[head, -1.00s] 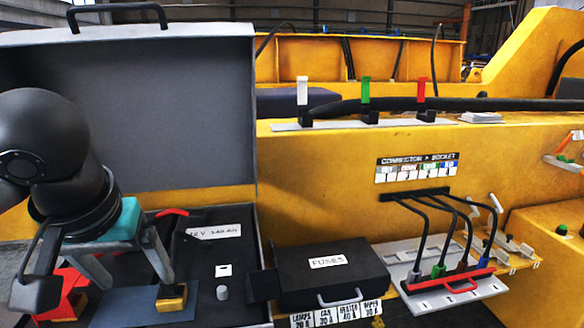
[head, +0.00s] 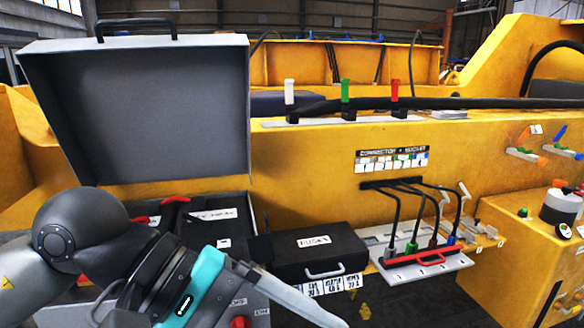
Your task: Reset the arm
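My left arm comes in from the lower left, in front of the open grey case (head: 140,110). My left gripper (head: 290,299), with a teal band, points to the lower right. One long grey finger shows, and its tip is near the bottom edge. The other finger is not clearly seen, so I cannot tell its opening. Nothing is visibly held. My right gripper is not in view.
A shut black fuse box (head: 318,250) stands right of the case. A grey connector plate (head: 405,268) with several plugged cables and a red handle is further right. A red button (head: 239,322) shows below my gripper. Yellow machine panels (head: 310,165) rise behind.

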